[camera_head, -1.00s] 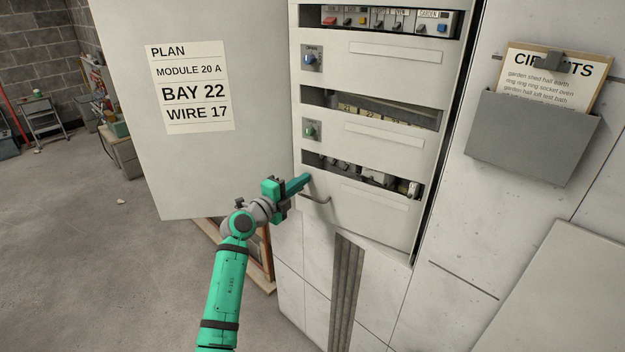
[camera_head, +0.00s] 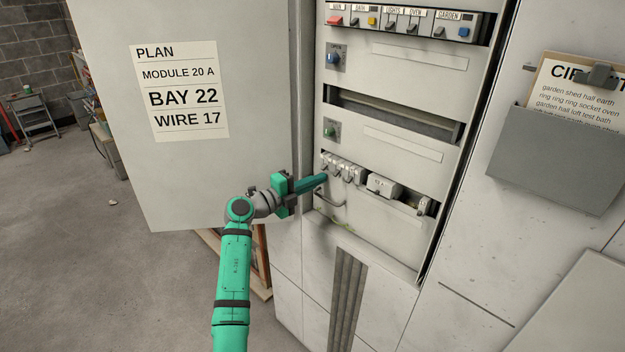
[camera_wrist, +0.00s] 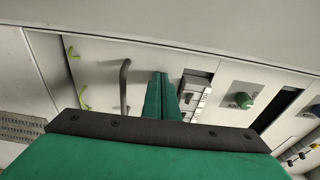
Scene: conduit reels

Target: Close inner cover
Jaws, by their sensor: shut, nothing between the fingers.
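The inner cover (camera_head: 398,103) is a pale panel with slots, two knobs and a bent handle (camera_head: 331,199) at its lower left. It sits in or close to the cabinet opening, and breakers show through its top and bottom slots. I cannot tell whether it is fully flush. My gripper (camera_head: 324,178) is shut and empty, its tip at the cover's lower left edge, just above the handle. In the wrist view the closed fingers (camera_wrist: 162,97) lie between the handle (camera_wrist: 124,88) and the bottom breakers (camera_wrist: 195,95). Contact with the cover is unclear.
The outer door (camera_head: 120,100) stands open on the left, with a plan sheet (camera_head: 180,92). A grey holder with a circuits clipboard (camera_head: 580,97) hangs on the right. Grey conduits (camera_head: 346,300) run below the cabinet. Open floor lies at the left.

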